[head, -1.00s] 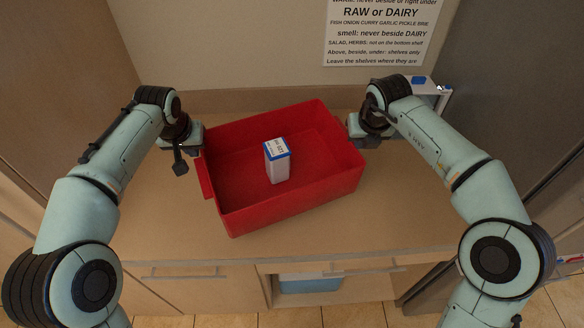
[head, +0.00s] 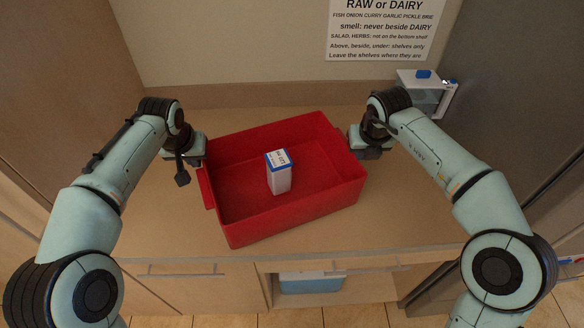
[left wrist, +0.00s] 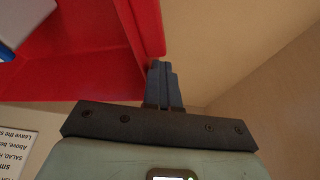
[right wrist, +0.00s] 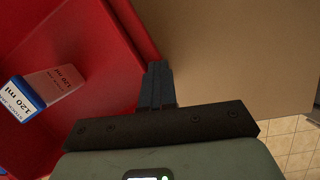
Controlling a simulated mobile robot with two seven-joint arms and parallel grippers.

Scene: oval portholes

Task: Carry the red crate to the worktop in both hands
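The red crate (head: 285,221) is over the worktop (head: 420,210), turned at an angle; I cannot tell whether its base touches the surface. A white box with a blue top (head: 279,178) stands upright inside; its label reads 120 ml in the right wrist view (right wrist: 28,98). My left gripper (head: 198,160) is at the crate's left end, its fingers close together on the rim in the left wrist view (left wrist: 163,80). My right gripper (head: 355,148) is at the right end, its fingers likewise closed at the rim in the right wrist view (right wrist: 156,82). The fingertips are partly hidden.
A sign (head: 380,30) hangs on the back wall. A small white container with a blue item on it (head: 425,88) stands at the back right, behind my right arm. Tall panels close both sides. Bare worktop lies left and right of the crate.

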